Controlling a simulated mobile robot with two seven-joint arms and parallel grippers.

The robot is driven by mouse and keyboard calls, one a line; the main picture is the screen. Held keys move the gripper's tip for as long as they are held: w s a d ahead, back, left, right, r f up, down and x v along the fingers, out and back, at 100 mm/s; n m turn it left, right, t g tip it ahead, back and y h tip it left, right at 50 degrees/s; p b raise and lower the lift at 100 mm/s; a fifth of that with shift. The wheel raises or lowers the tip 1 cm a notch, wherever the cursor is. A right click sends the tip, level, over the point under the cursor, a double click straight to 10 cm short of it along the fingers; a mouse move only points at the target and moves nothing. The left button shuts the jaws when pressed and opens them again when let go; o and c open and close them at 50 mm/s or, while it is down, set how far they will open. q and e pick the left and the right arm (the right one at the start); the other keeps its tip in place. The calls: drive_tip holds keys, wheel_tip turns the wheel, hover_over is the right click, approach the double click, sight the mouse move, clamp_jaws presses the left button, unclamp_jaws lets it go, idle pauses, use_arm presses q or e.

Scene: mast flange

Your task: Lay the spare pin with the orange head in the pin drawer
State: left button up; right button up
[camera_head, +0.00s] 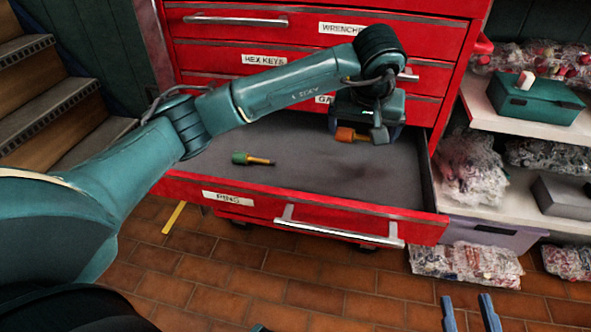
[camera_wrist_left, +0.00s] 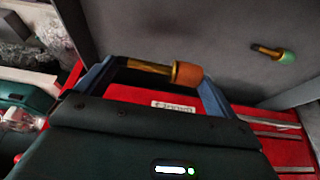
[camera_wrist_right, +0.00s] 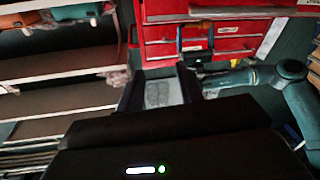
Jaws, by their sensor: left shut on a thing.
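The spare pin has an orange head (camera_head: 345,134) and a brass shaft. My left gripper (camera_head: 378,128) is shut on this pin and holds it over the back right part of the open pin drawer (camera_head: 310,178). The left wrist view shows the orange head (camera_wrist_left: 188,74) and shaft between the fingers (camera_wrist_left: 155,82). Whether the pin touches the drawer floor, I cannot tell. The drawer front is red, labelled PINS, with a grey floor. My right gripper (camera_head: 469,314) is open and empty, low in front of the drawer; its parted fingers also show in the right wrist view (camera_wrist_right: 160,90).
A pin with a green head (camera_head: 240,158) lies on the drawer floor to the left. Shut red drawers (camera_head: 230,55) rise behind. Shelves with bagged parts (camera_head: 468,170) and a teal box (camera_head: 538,98) stand at the right. Wooden stairs (camera_head: 35,90) are at the left.

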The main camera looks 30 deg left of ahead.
use_arm(q)
wheel_tip(320, 180, down, 7)
drive_tip(key=shift+d+f+b, duration=0.1)
drive_tip(key=shift+f+b, duration=0.1)
drive_tip(key=shift+b, duration=0.75)
wheel_tip(320, 180, down, 3)
drive_tip(key=shift+f+b, duration=0.15)
drive_tip(key=shift+b, duration=0.45)
drive_tip(key=shift+f, duration=0.2)
drive_tip(key=shift+r, duration=0.1)
use_arm(e)
drive_tip(key=shift+w+a+f+m+y, duration=0.1)
drive_tip(key=shift+a+m+y, duration=0.2)
drive_tip(key=shift+y, duration=0.1)
use_arm(q)
drive_tip(key=shift+f, duration=0.2)
drive_tip(key=o, duration=0.7)
drive_tip(key=shift+c, duration=0.2)
drive_tip(key=shift+r, duration=0.15)
